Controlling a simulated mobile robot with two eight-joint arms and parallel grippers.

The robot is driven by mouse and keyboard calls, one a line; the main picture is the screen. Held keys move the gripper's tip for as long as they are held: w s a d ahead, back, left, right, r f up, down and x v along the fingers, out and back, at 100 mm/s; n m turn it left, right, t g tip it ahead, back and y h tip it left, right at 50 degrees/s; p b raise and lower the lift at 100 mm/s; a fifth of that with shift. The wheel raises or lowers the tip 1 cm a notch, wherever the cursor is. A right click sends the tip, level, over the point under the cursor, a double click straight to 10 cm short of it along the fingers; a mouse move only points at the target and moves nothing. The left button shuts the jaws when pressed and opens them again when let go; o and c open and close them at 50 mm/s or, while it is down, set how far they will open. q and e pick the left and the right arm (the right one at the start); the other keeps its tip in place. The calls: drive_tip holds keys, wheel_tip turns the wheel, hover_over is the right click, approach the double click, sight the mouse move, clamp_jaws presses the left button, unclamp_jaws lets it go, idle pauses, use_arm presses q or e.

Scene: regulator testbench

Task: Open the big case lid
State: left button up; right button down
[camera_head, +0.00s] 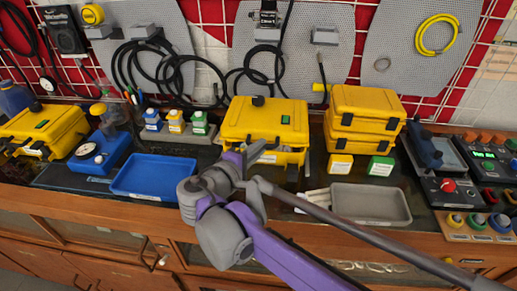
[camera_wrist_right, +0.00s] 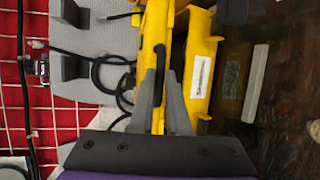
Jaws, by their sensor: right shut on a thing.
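The big yellow case (camera_head: 292,156) stands in the middle of the bench against the back panel. Its lid (camera_head: 265,112) has a small green label and a dark knob on top. A gap shows between lid and body at the front, so the lid looks slightly raised. My right gripper (camera_head: 254,152) is at the front of the case. In the right wrist view my right gripper (camera_wrist_right: 166,98) is shut on the lid's front edge, near a dark handle or latch. The case body (camera_wrist_right: 201,75) with a white label is beside it. My left gripper is not in view.
Two stacked smaller yellow cases (camera_head: 363,108) stand close on the right. A blue tray (camera_head: 155,192) lies to the left and a grey tray (camera_head: 369,218) to the right in front. Black cables (camera_head: 190,75) hang behind the case. My right arm crosses the bench front.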

drive_tip(key=w+r+n+g+y+p, duration=0.1)
drive_tip(key=w+r+g+p, duration=0.2)
drive_tip(key=r+p, duration=0.8)
drive_tip(key=shift+w+d+y, duration=0.3)
drive_tip(key=shift+w+d, duration=0.1)
drive_tip(key=shift+w, duration=0.2)
drive_tip(key=shift+f, duration=0.1)
drive_tip(key=c, duration=0.9)
unclamp_jaws()
drive_tip(key=v, duration=1.1)
drive_tip(key=shift+w, duration=0.1)
drive_tip(key=shift+d, duration=0.15)
